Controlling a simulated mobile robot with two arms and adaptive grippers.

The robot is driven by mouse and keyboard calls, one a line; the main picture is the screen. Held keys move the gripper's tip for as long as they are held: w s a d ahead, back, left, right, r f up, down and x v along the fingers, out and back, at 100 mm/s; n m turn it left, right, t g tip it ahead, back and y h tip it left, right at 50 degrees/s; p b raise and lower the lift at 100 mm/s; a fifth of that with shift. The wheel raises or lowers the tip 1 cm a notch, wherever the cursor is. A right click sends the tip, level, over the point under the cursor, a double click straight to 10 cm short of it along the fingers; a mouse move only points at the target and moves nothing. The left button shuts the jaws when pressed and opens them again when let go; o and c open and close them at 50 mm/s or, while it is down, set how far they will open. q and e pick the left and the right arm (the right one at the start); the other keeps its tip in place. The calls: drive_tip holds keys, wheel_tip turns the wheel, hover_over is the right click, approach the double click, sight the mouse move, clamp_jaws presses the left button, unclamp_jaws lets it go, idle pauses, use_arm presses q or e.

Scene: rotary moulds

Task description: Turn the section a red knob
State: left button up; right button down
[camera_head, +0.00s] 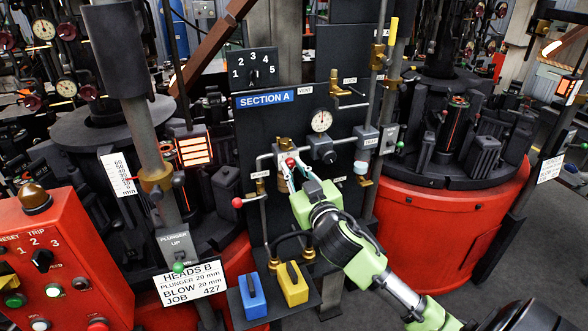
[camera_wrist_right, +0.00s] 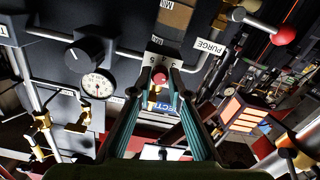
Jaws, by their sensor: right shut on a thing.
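The section A panel (camera_head: 290,125) is dark and carries a blue "SECTION A" sign (camera_head: 265,98). A small red knob (camera_head: 290,163) sits at the panel's middle, above a brass fitting. My right gripper (camera_head: 292,172) reaches up to it from the lower right and hides part of the fitting. In the right wrist view, which looks upside down, the red knob (camera_wrist_right: 160,79) lies between the fingertips of my right gripper (camera_wrist_right: 161,72), which is shut on it. The turn angle of the knob cannot be read. My left gripper is not in view.
A red ball lever (camera_head: 238,202) stands left of the gripper; it shows in the wrist view (camera_wrist_right: 285,34) near a "PURGE" label. A gauge (camera_head: 321,120) and black knob (camera_head: 322,149) are close on the right. Blue (camera_head: 251,295) and yellow (camera_head: 292,284) blocks stand below.

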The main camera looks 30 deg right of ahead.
drive_tip(key=n+p, duration=0.2)
drive_tip(key=n, duration=0.2)
drive_tip(key=shift+n, duration=0.3)
drive_tip(key=n+p, duration=0.2)
drive_tip(key=n, duration=0.2)
drive_tip(key=shift+n, duration=0.3)
drive_tip(key=n+p, duration=0.1)
drive_tip(key=n, duration=0.3)
drive_tip(key=shift+n+p, duration=0.3)
drive_tip(key=shift+p, duration=0.05)
drive_tip(key=shift+n+p, duration=0.65)
drive_tip(key=shift+n, duration=1.25)
drive_tip(key=c, duration=1.9)
unclamp_jaws()
